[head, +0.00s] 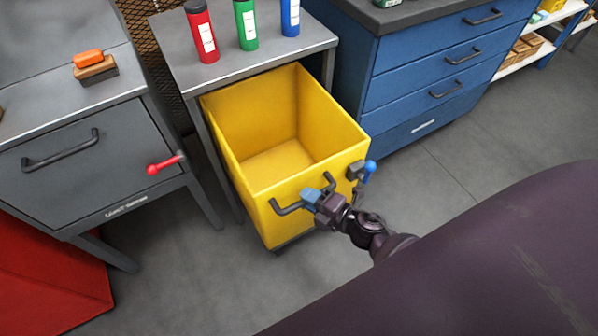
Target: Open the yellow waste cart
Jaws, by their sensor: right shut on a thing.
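The yellow waste cart (252,179) is a deep open-topped bin in the middle of the head view. It stands pulled partly out from under a grey table, and its empty inside shows. A dark bar handle (286,208) runs along its front face. My right gripper (318,198) is at the front of the cart, shut on the handle. Its jaws cover part of the handle. My left gripper does not show.
The grey table (262,43) above the cart's rear holds red, green and blue bottles. A grey cabinet (70,160) with a red lever (165,164) stands on the left. Blue drawers (425,75) stand on the right. The floor (445,175) right of the cart is clear.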

